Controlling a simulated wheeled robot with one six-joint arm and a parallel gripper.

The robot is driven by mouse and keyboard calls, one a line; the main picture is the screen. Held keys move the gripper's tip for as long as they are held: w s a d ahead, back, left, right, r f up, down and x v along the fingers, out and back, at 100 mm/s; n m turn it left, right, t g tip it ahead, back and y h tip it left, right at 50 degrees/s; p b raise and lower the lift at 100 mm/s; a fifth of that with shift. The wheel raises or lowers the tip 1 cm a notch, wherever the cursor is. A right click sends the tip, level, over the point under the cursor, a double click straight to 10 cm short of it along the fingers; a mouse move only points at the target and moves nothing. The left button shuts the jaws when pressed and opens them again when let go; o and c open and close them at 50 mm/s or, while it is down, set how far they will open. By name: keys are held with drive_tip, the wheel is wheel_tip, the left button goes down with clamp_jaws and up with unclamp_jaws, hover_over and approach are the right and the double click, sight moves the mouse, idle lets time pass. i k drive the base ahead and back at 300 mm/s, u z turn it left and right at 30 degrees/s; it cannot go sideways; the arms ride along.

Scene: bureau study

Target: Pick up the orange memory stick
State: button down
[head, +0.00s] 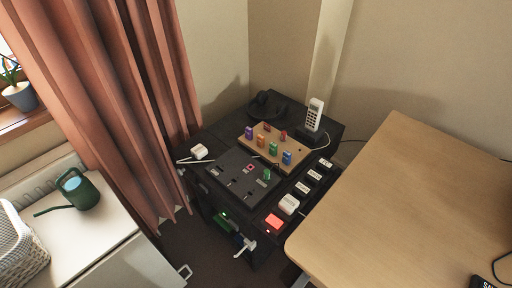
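The orange memory stick (261,141) stands upright in a light wooden board (256,153) on the dark cabinet top. It is in the front row, between a purple stick (249,132) on its left and a green stick (273,149) on its right. A blue stick (287,158) stands at the right end of that row. Two red sticks (283,135) stand farther back on the board. My gripper is not in view.
A black panel (232,178) with another green stick (266,174) lies in front of the board. A white handset (314,115) stands behind it, right. Labelled black blocks and a red square (273,221) line the right edge. A wooden desk (420,190) is right, a curtain (130,90) left.

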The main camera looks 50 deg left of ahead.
sight(260, 139)
drive_tip(key=u, duration=1.75)
drive_tip(key=i, duration=0.5)
drive_tip(key=u, duration=0.1)
